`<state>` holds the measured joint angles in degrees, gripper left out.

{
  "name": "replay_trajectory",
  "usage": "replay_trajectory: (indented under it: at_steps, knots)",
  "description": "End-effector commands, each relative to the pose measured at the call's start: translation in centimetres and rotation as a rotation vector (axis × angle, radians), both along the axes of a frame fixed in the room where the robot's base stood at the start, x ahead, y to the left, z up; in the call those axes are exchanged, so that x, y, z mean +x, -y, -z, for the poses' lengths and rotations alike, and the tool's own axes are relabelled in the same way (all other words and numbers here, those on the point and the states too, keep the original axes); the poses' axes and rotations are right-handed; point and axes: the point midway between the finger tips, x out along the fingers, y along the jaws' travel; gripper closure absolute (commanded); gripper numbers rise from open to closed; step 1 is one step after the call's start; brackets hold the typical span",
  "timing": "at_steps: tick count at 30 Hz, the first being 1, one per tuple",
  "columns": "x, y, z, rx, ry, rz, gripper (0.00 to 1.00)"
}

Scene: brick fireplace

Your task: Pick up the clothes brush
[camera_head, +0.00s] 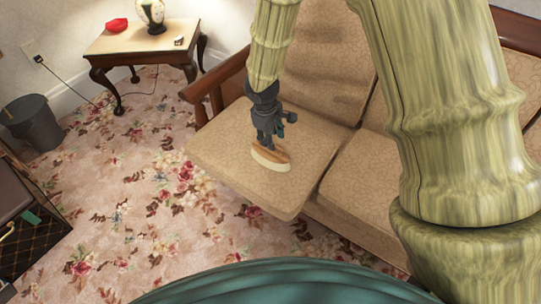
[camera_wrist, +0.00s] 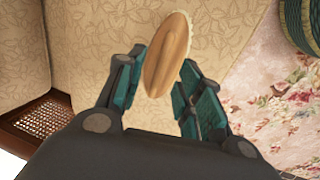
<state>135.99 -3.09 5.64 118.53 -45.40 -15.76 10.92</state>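The clothes brush (camera_head: 270,160) has an oval brown wooden back and a pale bristle edge. It lies on the tan patterned seat cushion (camera_head: 225,150) of the sofa, near its front. My gripper (camera_head: 268,143) points down right above the brush and partly covers it in the head view. In the wrist view the brush (camera_wrist: 168,55) shows between the two teal-padded fingers of my gripper (camera_wrist: 158,88). The fingers are spread apart.
The sofa's wooden armrest (camera_head: 215,85) stands to the left of the brush. A dark bin (camera_head: 35,122) stands on the floral carpet (camera_head: 140,210), which is mostly clear.

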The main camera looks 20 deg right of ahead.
Motion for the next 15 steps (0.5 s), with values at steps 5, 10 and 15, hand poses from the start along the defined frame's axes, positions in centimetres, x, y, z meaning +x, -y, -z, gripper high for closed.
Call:
replay_trajectory:
  at_steps: [5, 10, 15]
  knots:
    - [0.2, 0.3, 2.3, 0.0, -0.002, -0.001, 0.64]
    - [0.5, 0.6, 4.3, -0.001, -0.001, -0.001, 0.64]
    - [0.6, 0.7, 4.7, 0.0, 0.0, 0.0, 0.64]
